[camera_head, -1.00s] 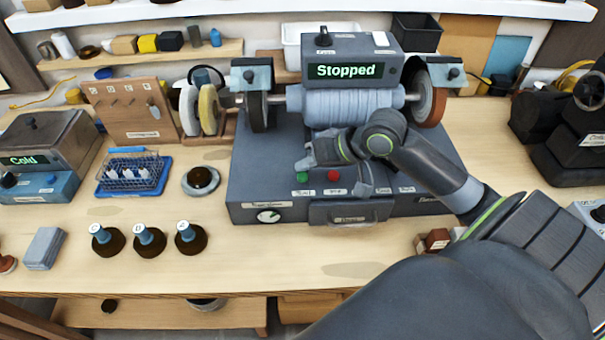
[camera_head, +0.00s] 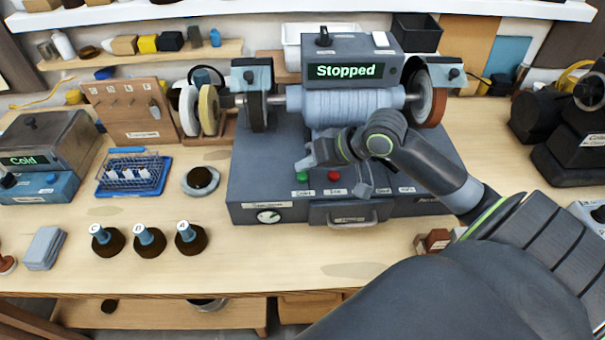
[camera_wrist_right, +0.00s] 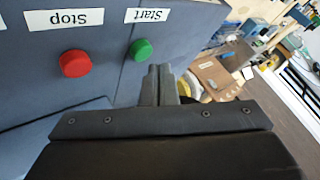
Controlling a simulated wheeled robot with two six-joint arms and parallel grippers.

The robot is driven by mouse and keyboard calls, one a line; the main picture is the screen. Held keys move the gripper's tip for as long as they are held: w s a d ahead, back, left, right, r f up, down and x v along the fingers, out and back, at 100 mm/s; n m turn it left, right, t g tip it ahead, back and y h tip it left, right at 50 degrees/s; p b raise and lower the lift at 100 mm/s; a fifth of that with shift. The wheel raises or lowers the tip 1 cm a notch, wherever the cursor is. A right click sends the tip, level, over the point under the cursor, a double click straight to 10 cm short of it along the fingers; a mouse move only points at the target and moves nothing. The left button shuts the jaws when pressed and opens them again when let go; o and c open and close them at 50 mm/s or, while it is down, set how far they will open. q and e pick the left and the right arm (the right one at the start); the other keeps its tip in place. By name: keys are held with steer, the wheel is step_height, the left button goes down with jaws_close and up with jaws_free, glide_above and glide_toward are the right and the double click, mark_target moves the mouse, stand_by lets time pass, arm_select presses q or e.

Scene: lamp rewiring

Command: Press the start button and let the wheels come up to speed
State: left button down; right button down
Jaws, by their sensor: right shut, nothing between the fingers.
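The grinder (camera_head: 275,160) stands on the bench with wheels at both ends, and its display (camera_head: 345,71) reads "Stopped". The green start button (camera_head: 302,178) is on its front and also shows under the Start label in the right wrist view (camera_wrist_right: 140,50). The red stop button (camera_head: 334,176) is beside it and shows in the wrist view (camera_wrist_right: 75,63) too. My right gripper (camera_head: 302,164) is shut and empty, just above the green button. In the wrist view its fingertips (camera_wrist_right: 158,70) are very close to the button; contact cannot be told. My left gripper is out of view.
A grey wheel (camera_head: 257,110) is at the grinder's left and a brown wheel (camera_head: 434,95) at its right. A drawer handle (camera_head: 345,221) juts from the front. Several dark knobs with blue tops (camera_head: 149,240) stand at front left. A blue tray (camera_head: 133,187) lies behind them.

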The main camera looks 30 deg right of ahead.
mark_target(307, 177)
steer(key=shift+f, duration=0.1)
stand_by(0.4)
steer(key=shift+f, duration=0.35)
steer(key=shift+f, duration=0.45)
stand_by(0.6)
steer(key=shift+r+p, duration=0.9)
steer(key=shift+p, duration=0.1)
step_height(307, 177, up, 5)
steer(key=p, duration=0.6)
steer(key=shift+r, duration=0.1)
